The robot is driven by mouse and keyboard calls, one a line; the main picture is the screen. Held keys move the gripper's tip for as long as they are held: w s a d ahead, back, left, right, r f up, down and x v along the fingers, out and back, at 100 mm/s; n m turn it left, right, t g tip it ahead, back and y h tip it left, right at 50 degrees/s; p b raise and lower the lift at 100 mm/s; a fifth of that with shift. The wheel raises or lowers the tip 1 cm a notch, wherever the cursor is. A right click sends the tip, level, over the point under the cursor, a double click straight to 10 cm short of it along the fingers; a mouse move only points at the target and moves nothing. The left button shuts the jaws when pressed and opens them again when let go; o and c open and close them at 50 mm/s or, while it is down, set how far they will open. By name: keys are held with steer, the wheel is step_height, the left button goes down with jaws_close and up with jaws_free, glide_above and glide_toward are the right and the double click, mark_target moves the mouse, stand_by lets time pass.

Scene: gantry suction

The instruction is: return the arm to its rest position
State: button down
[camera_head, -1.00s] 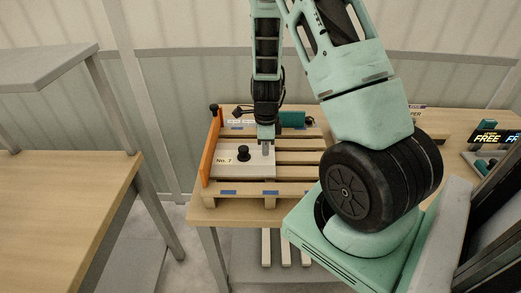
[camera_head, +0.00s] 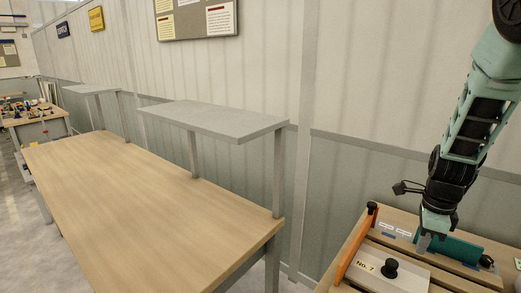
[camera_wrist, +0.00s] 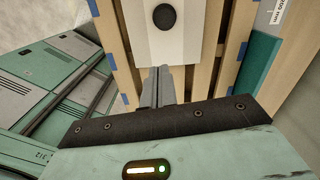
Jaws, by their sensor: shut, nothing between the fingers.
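My gripper (camera_head: 430,240) is at the right of the head view, hanging fingers-down over the pallet-like fixture. In the wrist view its fingers (camera_wrist: 158,86) are together with nothing between them. Just beyond the fingertips lies a pale plate with a black knob (camera_wrist: 164,17), on the slats. In the head view this plate, labelled No. 7 (camera_head: 367,267), with its knob (camera_head: 390,267), lies to the left of and nearer than the gripper. The gripper is apart from the knob; whether the fingertips touch the plate I cannot tell.
An orange upright stop (camera_head: 357,243) edges the fixture's left side. A teal block (camera_head: 460,247) lies just right of the gripper. A long wooden table (camera_head: 130,195) with raised grey shelves (camera_head: 215,118) stands at left. A wall is behind.

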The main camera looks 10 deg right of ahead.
steer(key=s+a+r+n+y+b, duration=0.1)
steer(key=s+a+r+n, duration=0.1)
steer(key=a+n, duration=0.75)
steer(key=s+a+r+n+b, duration=0.1)
steer(key=s+a+r+n, duration=0.1)
steer(key=a+n, duration=0.8)
steer(key=s+a+r+n+b, duration=0.1)
steer(key=s+a+n, duration=1.2)
steer(key=n, duration=0.1)
steer(key=shift+s+a+r+h, duration=0.2)
steer(key=shift+h, duration=0.1)
steer(key=shift+n, duration=0.25)
